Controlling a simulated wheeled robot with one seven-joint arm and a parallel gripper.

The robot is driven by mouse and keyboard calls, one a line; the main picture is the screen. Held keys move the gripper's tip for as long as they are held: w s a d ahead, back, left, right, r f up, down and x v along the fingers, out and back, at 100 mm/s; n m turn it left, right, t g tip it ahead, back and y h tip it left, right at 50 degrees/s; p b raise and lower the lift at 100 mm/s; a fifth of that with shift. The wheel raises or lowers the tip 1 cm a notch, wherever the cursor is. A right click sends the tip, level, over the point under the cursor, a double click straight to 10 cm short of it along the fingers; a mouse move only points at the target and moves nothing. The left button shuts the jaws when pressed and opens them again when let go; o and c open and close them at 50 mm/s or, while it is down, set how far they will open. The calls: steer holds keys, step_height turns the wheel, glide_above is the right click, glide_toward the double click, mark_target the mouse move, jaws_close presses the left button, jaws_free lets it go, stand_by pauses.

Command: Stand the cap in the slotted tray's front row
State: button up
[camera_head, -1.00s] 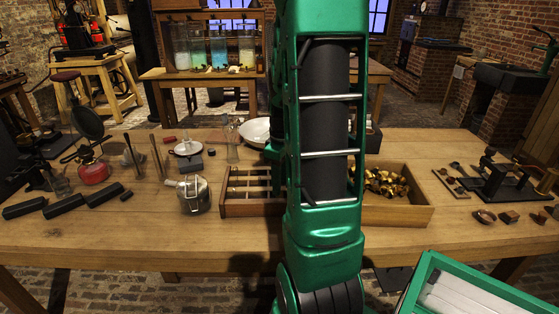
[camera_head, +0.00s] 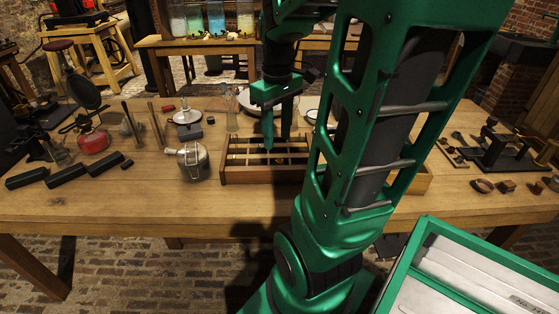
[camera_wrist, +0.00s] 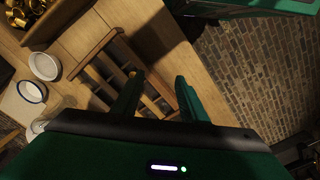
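The slotted wooden tray (camera_head: 262,175) sits near the middle of the table, divided by slats into compartments. It also shows in the wrist view (camera_wrist: 93,53). Brass-coloured caps (camera_wrist: 25,12) lie in the wooden bin at the wrist view's top left corner. In the head view my arm hides most of that bin (camera_head: 416,184).
A metal canister (camera_head: 194,162) stands just left of the tray. A red lamp (camera_head: 95,141), dark blocks (camera_head: 66,173) and upright rods are farther left. White dishes (camera_wrist: 44,66) lie beyond the tray. The table's front strip is clear.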

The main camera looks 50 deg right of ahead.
steer(key=s+a+f+m, duration=0.2)
steer(key=s+a+m, duration=0.3)
steer(key=s+a, duration=0.3)
steer(key=shift+s+a+f, duration=0.25)
steer(key=shift+s+f, duration=0.1)
steer(key=shift+f, duration=0.05)
